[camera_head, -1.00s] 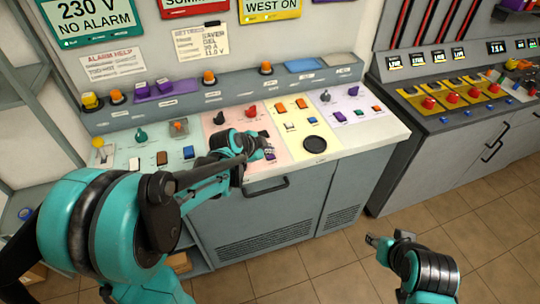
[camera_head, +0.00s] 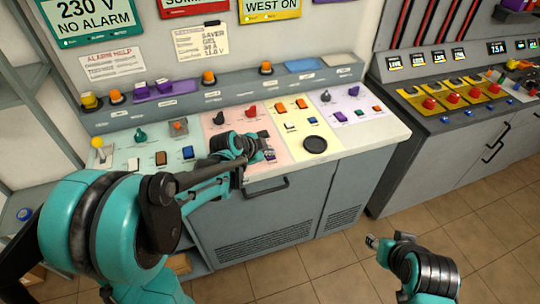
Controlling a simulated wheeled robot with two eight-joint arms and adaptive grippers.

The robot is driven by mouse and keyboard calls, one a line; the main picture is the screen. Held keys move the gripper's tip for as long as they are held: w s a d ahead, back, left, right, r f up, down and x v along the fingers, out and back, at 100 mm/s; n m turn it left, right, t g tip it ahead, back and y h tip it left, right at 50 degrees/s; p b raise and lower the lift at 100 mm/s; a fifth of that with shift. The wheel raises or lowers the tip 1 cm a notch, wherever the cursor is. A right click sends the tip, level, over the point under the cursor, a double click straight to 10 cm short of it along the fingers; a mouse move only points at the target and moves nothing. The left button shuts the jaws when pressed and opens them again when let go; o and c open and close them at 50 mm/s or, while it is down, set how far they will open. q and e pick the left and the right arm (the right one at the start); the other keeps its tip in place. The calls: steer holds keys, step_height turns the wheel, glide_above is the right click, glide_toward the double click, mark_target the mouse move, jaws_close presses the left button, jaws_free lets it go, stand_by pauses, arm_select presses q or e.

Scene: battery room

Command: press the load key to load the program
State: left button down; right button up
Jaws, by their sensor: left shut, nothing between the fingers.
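The console top (camera_head: 300,165) has coloured panels with switches and keys. My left gripper (camera_head: 268,151) is shut and empty, low over the front of the pink panel (camera_head: 281,158). A small purple key shows partly at its fingertips; I cannot tell whether they touch it. Labels are too small to read, so I cannot tell which key is the load key. My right gripper (camera_head: 373,242) is over the floor in front of the cabinet, far from the panels; its finger state is unclear.
A round black knob (camera_head: 314,144) and orange and white keys are on the yellow panel to the right. A dark handle (camera_head: 265,187) sticks out of the cabinet front below. A second console (camera_head: 465,107) stands at the right. The tiled floor (camera_head: 335,262) is clear.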

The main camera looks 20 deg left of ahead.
arm_select(q)
steer(key=shift+f, duration=0.2)
stand_by(0.4)
steer(key=shift+r+p, duration=0.6)
steer(key=shift+r, duration=0.3)
steer(key=shift+r, duration=0.1)
step_height(320, 180, up, 5)
steer(key=p, duration=0.4)
stand_by(0.4)
